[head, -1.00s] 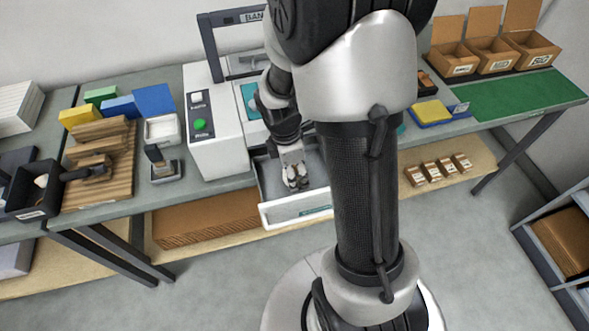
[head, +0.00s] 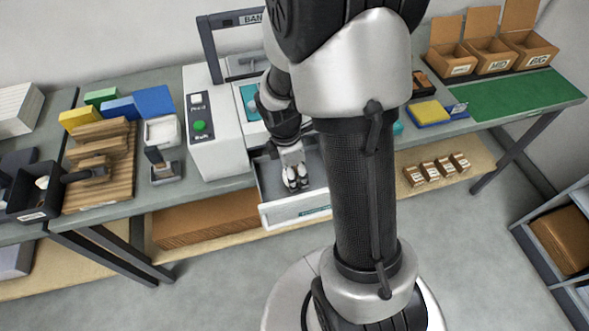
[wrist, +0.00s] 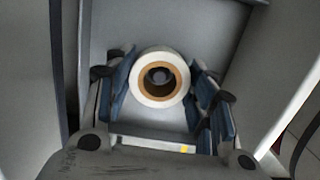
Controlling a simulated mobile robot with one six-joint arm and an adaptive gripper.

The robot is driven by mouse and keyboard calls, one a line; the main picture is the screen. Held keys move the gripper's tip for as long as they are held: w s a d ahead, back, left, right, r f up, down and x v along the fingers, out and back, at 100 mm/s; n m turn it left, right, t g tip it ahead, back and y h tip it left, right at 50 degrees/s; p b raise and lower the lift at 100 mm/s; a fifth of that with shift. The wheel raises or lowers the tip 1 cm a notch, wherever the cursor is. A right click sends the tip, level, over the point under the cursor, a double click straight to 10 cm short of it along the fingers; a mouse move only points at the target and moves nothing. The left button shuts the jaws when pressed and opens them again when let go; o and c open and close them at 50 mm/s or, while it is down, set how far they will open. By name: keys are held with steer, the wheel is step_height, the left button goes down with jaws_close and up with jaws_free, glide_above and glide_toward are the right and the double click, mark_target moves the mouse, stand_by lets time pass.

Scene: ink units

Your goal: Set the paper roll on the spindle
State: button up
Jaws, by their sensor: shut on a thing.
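The paper roll (wrist: 137,86) is a white ring with a brown core, seen end-on in the wrist view. My gripper (wrist: 161,86) is shut on it, one blue-padded finger on each side. A dark round end, apparently the spindle (wrist: 159,75), shows inside the core; how far the roll is over it I cannot tell. In the head view my gripper (head: 296,180) points down into the open grey drawer (head: 300,208) of the white machine. The roll is mostly hidden there between the fingers.
The drawer walls stand close around my gripper. The white machine (head: 215,140), with a green button, rises behind and left. A wooden rack (head: 100,185) and a stamp (head: 164,170) are left on the bench. A blue-yellow pad (head: 428,112) and green mat (head: 510,98) are right.

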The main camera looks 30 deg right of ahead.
steer(key=shift+f+b, duration=0.5)
steer(key=shift+f, duration=0.2)
stand_by(0.3)
steer(key=o, duration=0.8)
steer(key=shift+r, duration=0.15)
step_height(320, 180, up, 11)
steer(key=a+p, duration=0.1)
steer(key=p, duration=0.9)
steer(key=shift+w+a, duration=0.15)
steer(key=shift+w, duration=0.05)
